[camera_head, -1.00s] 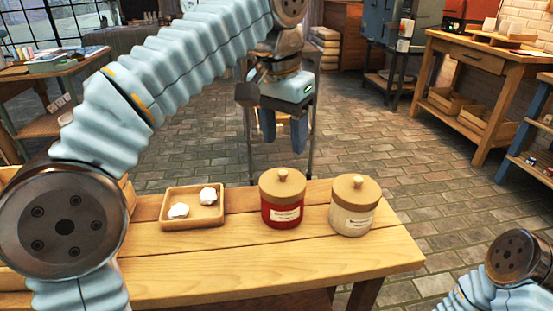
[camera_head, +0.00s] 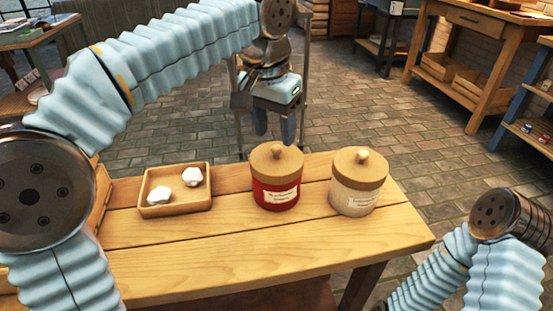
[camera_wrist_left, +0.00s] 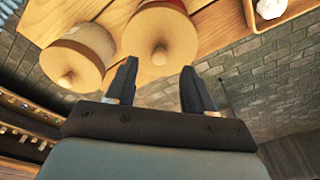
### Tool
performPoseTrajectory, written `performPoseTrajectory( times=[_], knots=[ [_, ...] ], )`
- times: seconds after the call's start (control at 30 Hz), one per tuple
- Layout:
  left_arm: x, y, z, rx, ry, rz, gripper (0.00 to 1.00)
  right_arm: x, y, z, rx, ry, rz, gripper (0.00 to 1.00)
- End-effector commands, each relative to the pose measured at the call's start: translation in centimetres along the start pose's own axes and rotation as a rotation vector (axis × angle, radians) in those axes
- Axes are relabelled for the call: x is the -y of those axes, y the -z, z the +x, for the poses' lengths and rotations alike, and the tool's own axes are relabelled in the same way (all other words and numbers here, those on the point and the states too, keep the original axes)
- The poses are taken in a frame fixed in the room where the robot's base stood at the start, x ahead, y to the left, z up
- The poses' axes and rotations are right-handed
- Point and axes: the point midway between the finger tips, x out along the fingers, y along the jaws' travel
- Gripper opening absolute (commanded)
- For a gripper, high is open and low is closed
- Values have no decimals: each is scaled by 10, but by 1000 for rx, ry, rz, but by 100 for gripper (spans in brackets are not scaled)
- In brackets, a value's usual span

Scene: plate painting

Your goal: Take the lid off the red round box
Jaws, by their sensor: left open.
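The red round box (camera_head: 276,194) stands upright on the wooden table, with a white label on its front. Its wooden lid (camera_head: 262,160) with a round knob is on it; the lid also shows in the left wrist view (camera_wrist_left: 172,38). My left gripper (camera_head: 274,128) is open and empty, pointing down above and just behind the lid. In the left wrist view its two fingers (camera_wrist_left: 157,88) are apart, with the lid beyond them and nothing between them. Of my right arm only links show at the lower right; its gripper is out of view.
A cream round box (camera_head: 352,200) with a similar wooden lid (camera_head: 360,168) stands right of the red one. A wooden tray (camera_head: 176,208) with white lumps lies to the left. The table's front part (camera_head: 250,255) is clear.

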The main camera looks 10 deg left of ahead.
Motion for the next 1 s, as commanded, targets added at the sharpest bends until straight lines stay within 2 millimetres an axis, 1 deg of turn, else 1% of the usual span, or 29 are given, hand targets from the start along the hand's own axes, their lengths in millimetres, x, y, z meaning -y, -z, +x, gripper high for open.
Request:
performPoseTrajectory(
  times=[0.03, 0.1, 0.2, 0.3, 0.47, 0.5, 0.83, 1.0],
  knots=[
    [0, -1, 12, 2, 0, 0, 53, -3, 0, 4, -1, -1, 1, 100],
    [0, -1, 24, 2, 0, -1, 53, -5, 1, 7, -3, -3, 3, 100],
    [0, -1, 35, 1, 0, 0, 53, -6, 2, 8, -4, -4, 4, 100],
    [0, -1, 40, 1, 0, 0, 53, -6, 2, 8, -5, -5, 4, 100],
    [0, -1, 39, 0, 0, 0, 53, -6, 2, 8, -5, -5, 4, 100],
    [0, -1, 39, 0, 0, 0, 51, -6, 2, 8, -5, -5, 4, 100],
    [-1, -1, 39, 0, 0, 0, 1, -6, 2, 8, -5, -4, 4, 100],
    [0, -1, 39, 0, 0, 0, 0, -6, 2, 8, -5, -4, 4, 100]
  ],
)
